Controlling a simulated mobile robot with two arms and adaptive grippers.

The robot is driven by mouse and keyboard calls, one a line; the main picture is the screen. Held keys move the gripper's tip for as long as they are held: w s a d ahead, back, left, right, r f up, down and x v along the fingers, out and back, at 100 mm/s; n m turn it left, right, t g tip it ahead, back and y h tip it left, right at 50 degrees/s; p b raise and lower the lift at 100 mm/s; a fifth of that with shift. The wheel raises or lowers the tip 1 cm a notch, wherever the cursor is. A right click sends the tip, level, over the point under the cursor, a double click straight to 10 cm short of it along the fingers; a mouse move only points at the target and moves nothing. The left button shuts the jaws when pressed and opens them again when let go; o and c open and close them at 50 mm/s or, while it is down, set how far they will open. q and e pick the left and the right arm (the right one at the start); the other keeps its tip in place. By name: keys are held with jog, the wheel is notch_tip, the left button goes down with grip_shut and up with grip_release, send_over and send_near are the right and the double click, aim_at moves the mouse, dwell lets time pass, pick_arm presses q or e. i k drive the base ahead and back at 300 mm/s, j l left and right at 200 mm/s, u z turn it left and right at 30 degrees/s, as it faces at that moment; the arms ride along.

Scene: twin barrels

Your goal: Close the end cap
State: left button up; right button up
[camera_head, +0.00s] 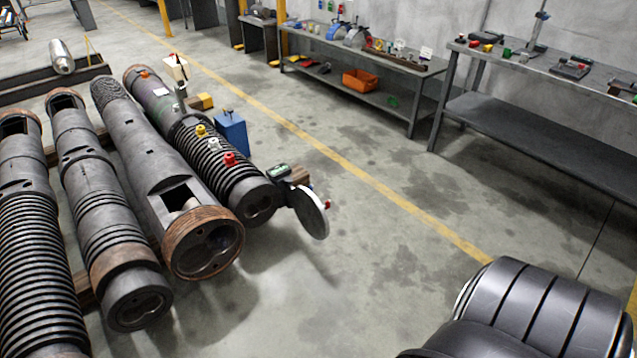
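The end cap (312,217) is a flat, round, grey disc at the near end of the rightmost barrel (225,170). It stands swung out to the right of the barrel's open end face (259,206), held at a dark hinge. The barrel's end is uncovered, with dark bores showing. A small red knob (327,204) sits at the cap's right side. A small dark box with a green face (279,170) sits by the hinge. Neither of my grippers is in view.
Several more dark barrels (95,190) lie to the left. A blue box (231,132) stands beside the rightmost barrel. Workbenches (560,130) with tools line the wall. The floor (390,240) right of the cap is clear up to the yellow line.

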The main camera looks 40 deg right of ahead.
aim_at(309, 212)
jog(key=l, duration=0.65)
jog(key=l+u, duration=0.1)
jog(key=l, duration=1.15)
jog(key=k+l+u, duration=0.1)
jog(key=l, duration=1.1)
jog(key=k+l+u, duration=0.1)
jog(key=l, duration=0.55)
jog(key=k+l+u, duration=0.1)
jog(key=l, duration=0.5)
jog(key=k+l, duration=0.1)
jog(key=l, duration=0.5)
